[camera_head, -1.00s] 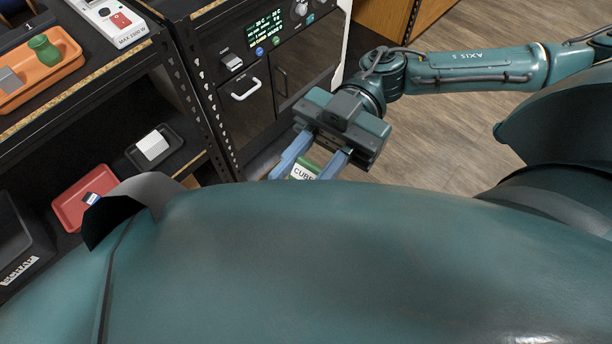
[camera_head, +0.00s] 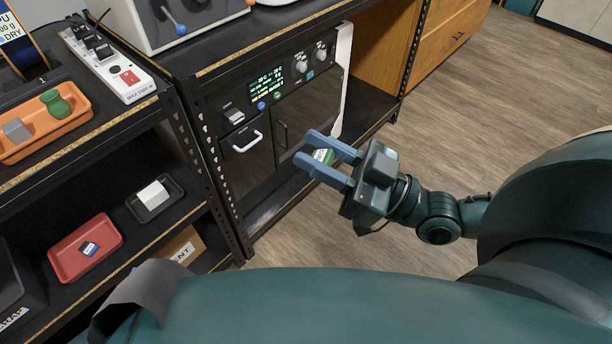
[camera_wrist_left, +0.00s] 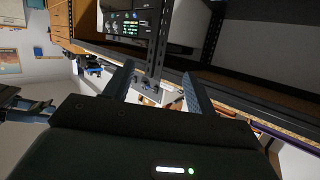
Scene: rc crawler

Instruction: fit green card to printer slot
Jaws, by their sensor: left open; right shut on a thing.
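My right gripper (camera_head: 304,148) is shut on a small green and white card (camera_head: 323,156) in the head view. The card sits between the blue fingers, partly hidden by them. The gripper points left toward a dark machine (camera_head: 308,105) with a lit display and knobs, and there appears to be a gap between them. I cannot tell for certain which opening on this machine is the printer slot. My left gripper (camera_wrist_left: 157,72) is open and empty in the left wrist view; it does not show in the head view.
A dark rack upright (camera_head: 215,170) stands left of the machine. Left shelves hold an orange tray (camera_head: 78,128), a power strip (camera_head: 110,65), a red tray (camera_head: 62,268) with a blue-white card (camera_head: 90,248), and a black tray (camera_head: 172,190). Wooden floor (camera_head: 510,90) lies open at right.

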